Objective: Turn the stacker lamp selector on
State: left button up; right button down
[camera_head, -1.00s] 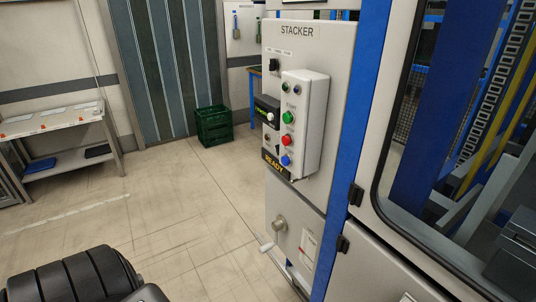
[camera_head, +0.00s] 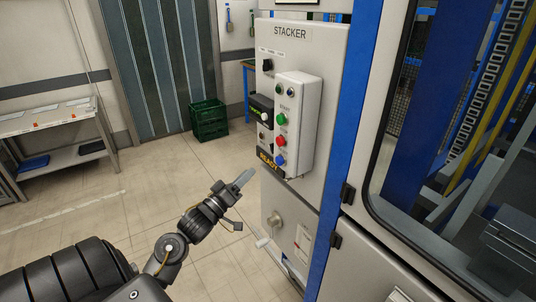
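The STACKER panel (camera_head: 325,105) is a pale upright cabinet face right of centre. A black selector knob (camera_head: 267,65) sits on its upper left under small labels that are too small to read. A smaller knob (camera_head: 262,133) sits lower, left of the white button box. My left gripper (camera_head: 247,178) is below and left of the button box, pointing up and right, apart from the panel and holding nothing visible. Its fingers show as one slim grey shape, so I cannot tell their opening. My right gripper is out of view.
The white button box (camera_head: 299,125) sticks out from the panel, with green, red and blue buttons. A round knob (camera_head: 274,220) and a handle are lower down. Green crates (camera_head: 208,120) stand behind. Floor left of the cabinet is clear.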

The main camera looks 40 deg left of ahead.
pick_arm(q)
jog(key=p+x, duration=0.3)
jog(key=x, duration=0.7)
jog(key=shift+w, duration=0.35)
grip_shut()
